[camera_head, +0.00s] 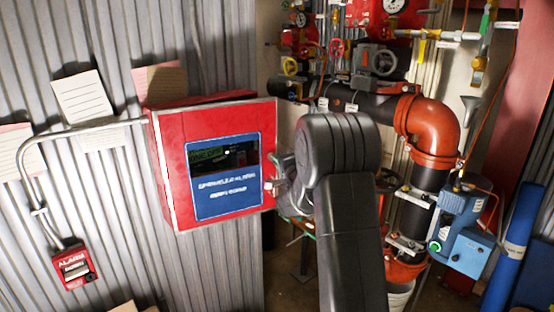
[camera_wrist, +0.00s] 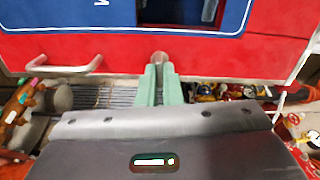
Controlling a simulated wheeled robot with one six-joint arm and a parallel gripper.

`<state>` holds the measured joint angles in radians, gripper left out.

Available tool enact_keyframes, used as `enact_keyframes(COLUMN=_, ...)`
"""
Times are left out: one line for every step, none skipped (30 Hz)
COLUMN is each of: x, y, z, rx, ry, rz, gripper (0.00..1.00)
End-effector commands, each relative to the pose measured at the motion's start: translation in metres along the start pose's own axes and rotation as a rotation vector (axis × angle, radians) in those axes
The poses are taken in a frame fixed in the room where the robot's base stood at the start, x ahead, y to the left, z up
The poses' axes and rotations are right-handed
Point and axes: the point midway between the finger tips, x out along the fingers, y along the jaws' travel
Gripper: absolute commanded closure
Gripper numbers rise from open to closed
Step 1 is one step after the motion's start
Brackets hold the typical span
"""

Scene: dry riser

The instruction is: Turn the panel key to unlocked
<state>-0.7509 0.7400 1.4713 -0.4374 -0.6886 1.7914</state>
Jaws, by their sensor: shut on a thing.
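The red panel (camera_head: 171,150) hangs on the corrugated wall, with a blue face plate (camera_head: 225,205) and a dark window. In the wrist view the panel's red front (camera_wrist: 100,50) and blue plate (camera_wrist: 185,25) fill the top. A small rounded metal key (camera_wrist: 160,57) shows at the tips of my gripper (camera_wrist: 160,76). The two green fingers are close together and shut on the key. Their tips hide part of it, and I cannot tell its turn position. In the head view my arm covers most of the gripper at the panel's right edge.
A metal handle (camera_wrist: 64,68) sticks out from the panel beside the key. A grey conduit (camera_head: 85,128) runs to a red alarm box (camera_head: 75,266) at left. Orange and black pipes (camera_head: 432,130), valves and a blue device (camera_head: 462,230) crowd the right side.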

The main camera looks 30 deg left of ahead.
Motion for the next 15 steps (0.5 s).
enact_keyframes(x=0.0000, y=-0.0009, z=-0.0005, rx=0.026, ry=0.001, rz=0.000, gripper=1.00)
enact_keyframes(x=-0.0001, y=-0.0007, z=-0.0005, rx=0.041, ry=0.001, rz=0.000, gripper=1.00)
enact_keyframes(x=0.0000, y=-0.0006, z=-0.0005, rx=0.058, ry=0.001, rz=0.000, gripper=1.00)
enact_keyframes(x=0.0000, y=-0.0004, z=-0.0005, rx=0.071, ry=0.001, rz=0.000, gripper=1.00)
enact_keyframes(x=0.0000, y=-0.0003, z=-0.0005, rx=0.082, ry=0.001, rz=0.000, gripper=1.00)
enact_keyframes(x=0.0000, y=-0.0002, z=-0.0005, rx=0.094, ry=0.001, rz=0.000, gripper=1.00)
enact_keyframes(x=0.0000, y=0.0000, z=-0.0005, rx=0.104, ry=0.001, rz=0.000, gripper=1.00)
enact_keyframes(x=0.0000, y=0.0001, z=-0.0005, rx=0.112, ry=0.001, rz=0.000, gripper=1.00)
enact_keyframes(x=0.0000, y=0.0002, z=-0.0005, rx=0.119, ry=0.001, rz=0.000, gripper=1.00)
enact_keyframes(x=0.0000, y=0.0003, z=-0.0005, rx=0.125, ry=0.001, rz=0.000, gripper=1.00)
enact_keyframes(x=0.0000, y=0.0004, z=-0.0005, rx=0.129, ry=0.001, rz=0.000, gripper=1.00)
enact_keyframes(x=-0.0001, y=0.0005, z=-0.0005, rx=0.135, ry=0.001, rz=0.000, gripper=1.00)
enact_keyframes(x=-0.0001, y=0.0006, z=-0.0005, rx=0.138, ry=0.001, rz=0.000, gripper=1.00)
enact_keyframes(x=-0.0001, y=0.0006, z=-0.0005, rx=0.140, ry=0.001, rz=0.000, gripper=1.00)
enact_keyframes(x=-0.0001, y=0.0007, z=-0.0005, rx=0.142, ry=0.001, rz=0.000, gripper=1.00)
